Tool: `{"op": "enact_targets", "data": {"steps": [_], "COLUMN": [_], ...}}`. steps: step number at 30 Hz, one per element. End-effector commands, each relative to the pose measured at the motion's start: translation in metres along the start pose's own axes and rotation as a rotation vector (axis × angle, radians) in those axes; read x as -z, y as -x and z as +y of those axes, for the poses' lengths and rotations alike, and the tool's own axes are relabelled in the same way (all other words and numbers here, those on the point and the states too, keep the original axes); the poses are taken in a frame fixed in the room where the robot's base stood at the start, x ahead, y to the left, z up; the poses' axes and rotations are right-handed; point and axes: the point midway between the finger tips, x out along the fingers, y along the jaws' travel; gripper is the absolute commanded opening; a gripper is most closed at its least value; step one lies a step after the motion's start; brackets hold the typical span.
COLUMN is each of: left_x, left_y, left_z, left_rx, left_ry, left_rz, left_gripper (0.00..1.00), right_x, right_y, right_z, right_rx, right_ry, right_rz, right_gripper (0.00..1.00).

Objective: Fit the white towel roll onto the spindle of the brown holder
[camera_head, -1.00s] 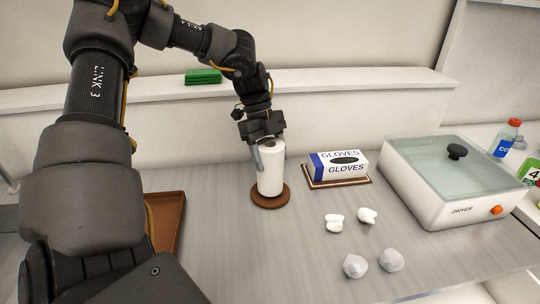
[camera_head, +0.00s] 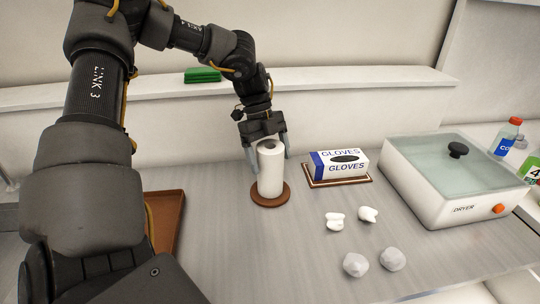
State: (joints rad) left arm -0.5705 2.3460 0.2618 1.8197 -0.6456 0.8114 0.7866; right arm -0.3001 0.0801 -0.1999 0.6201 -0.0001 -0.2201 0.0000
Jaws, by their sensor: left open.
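The white towel roll (camera_head: 271,172) stands upright on the round brown base of the holder (camera_head: 284,198). The spindle itself is hidden; only a dark hole shows at the roll's top. My left gripper (camera_head: 268,160) is open, with one finger on each side of the roll's upper part and a visible gap. Its palm is just behind and above the roll. My right gripper is not in view.
A glove box (camera_head: 338,165) on a brown tray and a white dryer (camera_head: 455,185) stand to the right. Several crumpled white and grey pieces (camera_head: 355,264) lie in front. A brown tray (camera_head: 168,215) is at the left. Green cloths (camera_head: 203,76) lie on the back ledge.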

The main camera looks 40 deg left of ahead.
Motion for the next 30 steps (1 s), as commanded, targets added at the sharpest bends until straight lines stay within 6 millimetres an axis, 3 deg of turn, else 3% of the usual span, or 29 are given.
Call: {"op": "enact_targets", "data": {"steps": [7, 13, 21, 30], "left_x": [0.000, -0.001, -0.001, 0.000], "left_y": [0.000, 0.044, 0.093, 0.108], "left_z": [0.000, -0.001, -0.001, 0.000], "left_rx": [0.000, 0.005, 0.002, 0.000], "left_ry": [0.000, 0.000, 0.001, -0.001], "left_rz": [0.000, -0.004, -0.003, 0.000], "left_gripper": [0.84, 0.84, 0.84, 0.84], "right_x": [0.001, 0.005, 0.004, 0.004], "right_y": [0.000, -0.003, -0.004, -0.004], "right_z": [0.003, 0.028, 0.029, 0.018], "right_rx": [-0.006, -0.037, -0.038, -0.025], "right_ry": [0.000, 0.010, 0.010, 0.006], "right_rz": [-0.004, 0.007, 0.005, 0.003], "right_gripper": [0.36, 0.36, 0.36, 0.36]}}
